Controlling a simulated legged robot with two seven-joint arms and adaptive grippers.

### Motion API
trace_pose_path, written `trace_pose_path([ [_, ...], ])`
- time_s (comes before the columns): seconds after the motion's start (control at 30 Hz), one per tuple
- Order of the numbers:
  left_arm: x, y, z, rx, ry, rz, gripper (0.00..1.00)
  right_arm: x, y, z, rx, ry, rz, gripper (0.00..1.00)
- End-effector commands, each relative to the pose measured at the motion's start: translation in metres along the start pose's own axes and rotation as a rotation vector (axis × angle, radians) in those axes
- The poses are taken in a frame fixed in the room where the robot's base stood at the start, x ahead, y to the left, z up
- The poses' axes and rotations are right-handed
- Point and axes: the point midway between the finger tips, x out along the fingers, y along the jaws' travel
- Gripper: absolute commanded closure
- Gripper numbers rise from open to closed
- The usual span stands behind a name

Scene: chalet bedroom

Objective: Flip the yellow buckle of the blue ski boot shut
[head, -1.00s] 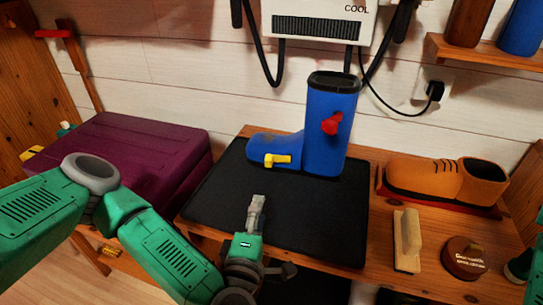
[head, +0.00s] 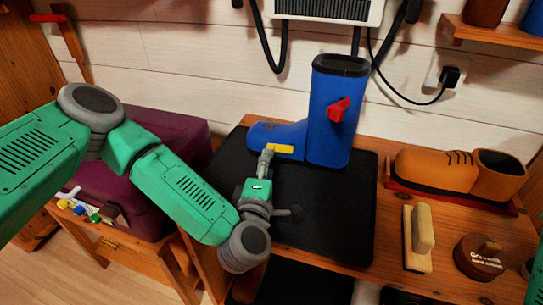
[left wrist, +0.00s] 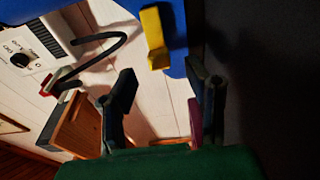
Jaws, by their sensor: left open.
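The blue ski boot (head: 331,130) stands upright on a black mat (head: 330,215), its toe pointing left. Its yellow buckle (head: 282,149) is low on the foot part; the gripper partly covers it in the head view. A red buckle (head: 339,110) sits higher on the shaft. My left gripper (head: 267,158) is open and empty, just in front of the yellow buckle. In the left wrist view, the yellow buckle (left wrist: 155,38) and part of the blue boot (left wrist: 178,28) show beyond the spread fingers (left wrist: 161,75). I cannot tell whether a finger touches the buckle. My right gripper is not in view.
A purple case (head: 185,135) lies left, behind my left arm. An orange shoe (head: 435,172), a brush (head: 423,230) and a round brown tin (head: 480,257) are on the bench to the right. A heater (head: 325,10) hangs above the boot. The mat's front is clear.

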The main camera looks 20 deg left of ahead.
Motion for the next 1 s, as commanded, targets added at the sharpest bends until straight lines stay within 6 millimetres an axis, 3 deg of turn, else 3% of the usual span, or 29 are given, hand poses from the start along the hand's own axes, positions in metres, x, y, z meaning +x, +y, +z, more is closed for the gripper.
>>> trace_pose_path([
  [0.1, 0.023, -0.001, -0.002, 0.000, 0.004, 0.003, 0.57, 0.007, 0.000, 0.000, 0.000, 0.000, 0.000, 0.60],
  [0.3, 0.045, 0.000, 0.000, 0.000, 0.001, 0.001, 0.57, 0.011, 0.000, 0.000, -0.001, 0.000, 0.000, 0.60],
  [0.67, 0.051, 0.001, 0.000, 0.001, -0.001, 0.000, 0.57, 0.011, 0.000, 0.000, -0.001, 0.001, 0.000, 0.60],
  [0.7, 0.051, 0.001, 0.000, 0.001, 0.000, 0.000, 0.64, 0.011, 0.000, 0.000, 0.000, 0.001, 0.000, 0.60],
  [0.8, 0.051, 0.001, 0.000, 0.001, 0.000, 0.000, 0.99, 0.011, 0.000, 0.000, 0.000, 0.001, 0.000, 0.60],
  [1.0, 0.052, 0.000, -0.001, 0.003, -0.010, -0.001, 1.00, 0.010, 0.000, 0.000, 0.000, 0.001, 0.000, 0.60],
])
